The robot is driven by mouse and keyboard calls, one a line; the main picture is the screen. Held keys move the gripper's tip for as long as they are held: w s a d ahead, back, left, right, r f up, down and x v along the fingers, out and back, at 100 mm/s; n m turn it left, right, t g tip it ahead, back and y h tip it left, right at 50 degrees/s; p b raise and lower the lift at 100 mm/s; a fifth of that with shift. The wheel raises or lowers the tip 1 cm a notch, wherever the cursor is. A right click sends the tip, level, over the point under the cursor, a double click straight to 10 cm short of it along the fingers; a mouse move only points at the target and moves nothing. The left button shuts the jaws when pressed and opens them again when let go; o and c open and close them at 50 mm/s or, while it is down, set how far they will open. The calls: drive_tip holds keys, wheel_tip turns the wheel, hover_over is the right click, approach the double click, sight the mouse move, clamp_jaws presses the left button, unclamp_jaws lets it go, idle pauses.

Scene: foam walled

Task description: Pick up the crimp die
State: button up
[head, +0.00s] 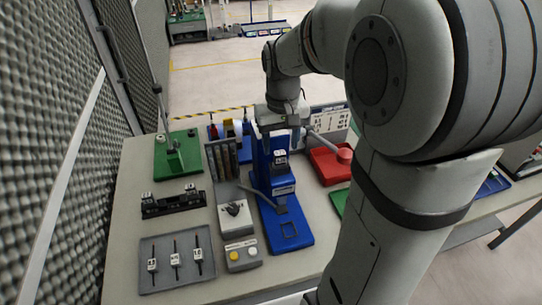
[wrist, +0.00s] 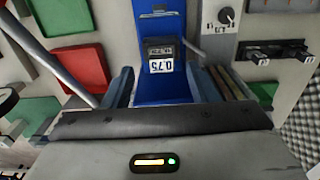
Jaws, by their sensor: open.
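The likely crimp die is a small dark block with a white label reading 0.75 (wrist: 160,55), seated in the blue press (wrist: 148,97). In the head view the die (head: 281,157) shows in the upper front of the press (head: 262,165), which stands upright on its base. My gripper (wrist: 164,86) is open and empty, with one finger on each side of the press in the wrist view. The die appears between and beyond the fingertips, with no visible contact. In the head view my gripper (head: 284,128) is at the press's top; its fingertips are largely hidden.
A black rack (head: 172,204) holds labelled blocks at left. A grey tray (head: 150,281) holds three labelled tools. A knob box (head: 236,218) and a button box (head: 242,255) stand left of the press. A red tray (head: 327,167) lies right. A textured foam wall (head: 45,130) bounds the left.

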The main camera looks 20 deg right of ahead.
sight(280, 152)
drive_tip(key=shift+a+f+p, duration=0.1)
drive_tip(key=shift+f+p, duration=0.2)
drive_tip(key=shift+f, duration=1.7)
drive_tip(key=shift+s, duration=0.1)
drive_tip(key=shift+c, duration=0.4)
drive_tip(key=c, duration=1)
